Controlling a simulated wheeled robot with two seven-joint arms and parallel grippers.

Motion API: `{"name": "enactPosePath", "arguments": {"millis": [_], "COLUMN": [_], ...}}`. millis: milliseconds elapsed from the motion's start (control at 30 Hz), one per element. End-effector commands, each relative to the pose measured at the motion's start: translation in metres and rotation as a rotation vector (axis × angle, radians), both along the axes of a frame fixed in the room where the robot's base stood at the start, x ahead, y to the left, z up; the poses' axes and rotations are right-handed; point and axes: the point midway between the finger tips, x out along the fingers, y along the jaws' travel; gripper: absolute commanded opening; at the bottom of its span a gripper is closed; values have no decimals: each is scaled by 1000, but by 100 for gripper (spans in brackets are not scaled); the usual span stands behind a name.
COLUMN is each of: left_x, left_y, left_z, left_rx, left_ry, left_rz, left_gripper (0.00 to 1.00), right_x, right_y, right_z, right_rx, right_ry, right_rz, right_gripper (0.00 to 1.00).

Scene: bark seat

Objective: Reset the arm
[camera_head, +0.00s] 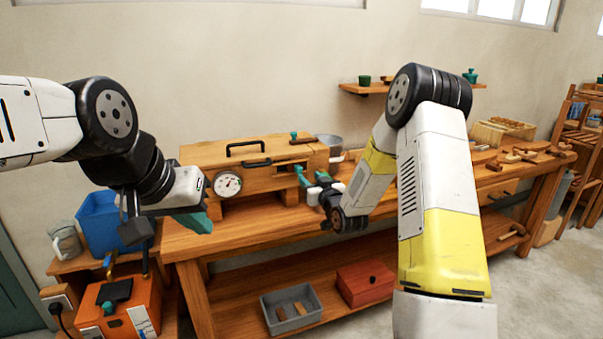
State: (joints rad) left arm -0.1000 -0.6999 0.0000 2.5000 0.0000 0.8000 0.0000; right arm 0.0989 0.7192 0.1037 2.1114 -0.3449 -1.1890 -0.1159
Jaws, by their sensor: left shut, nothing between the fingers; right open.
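My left arm comes in from the left, and its gripper (197,221) with teal fingers points down to the right, in front of the workbench's left end. It is shut and holds nothing. My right arm reaches in from the lower right and bends down toward the bench. Its gripper (311,178) is open, with teal fingers close to the right front of a wooden box (262,178) with a dial gauge (228,184) and black handles. Whether the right fingers touch the box cannot be told.
The wooden workbench (240,232) carries a metal pot (331,146) and several wooden pieces at right. Its lower shelf holds a grey tray (291,309) and a red box (366,284). At left are a blue bin (98,222) and an orange machine (128,308).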

Motion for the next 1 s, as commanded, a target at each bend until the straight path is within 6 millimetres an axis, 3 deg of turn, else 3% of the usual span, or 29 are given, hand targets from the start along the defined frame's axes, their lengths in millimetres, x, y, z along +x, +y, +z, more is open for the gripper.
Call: {"name": "enactPosePath", "arguments": {"millis": [133, 233, 467, 700, 900, 1000], "left_x": [0, 0, 0, 0, 0, 0], "left_y": [0, 0, 0, 0, 0, 0], "left_z": [0, 0, 0, 0, 0, 0], "left_rx": [0, 0, 0, 0, 0, 0], "left_ry": [0, 0, 0, 0, 0, 0], "left_rz": [0, 0, 0, 0, 0, 0], "left_gripper": [0, 0, 0, 0, 0, 0], "right_x": [-7, -23, -95, -209, -319, -363], "right_y": [-6, -16, -41, -62, -67, -66], "right_z": [31, 58, 108, 137, 141, 138], "right_rx": [-45, -85, -139, -130, -92, -75], "right_ry": [65, 153, 385, 633, 832, 911], "right_rz": [-12, -33, -94, -143, -144, -133], "right_gripper": [42, 42, 42, 42, 42, 42]}}
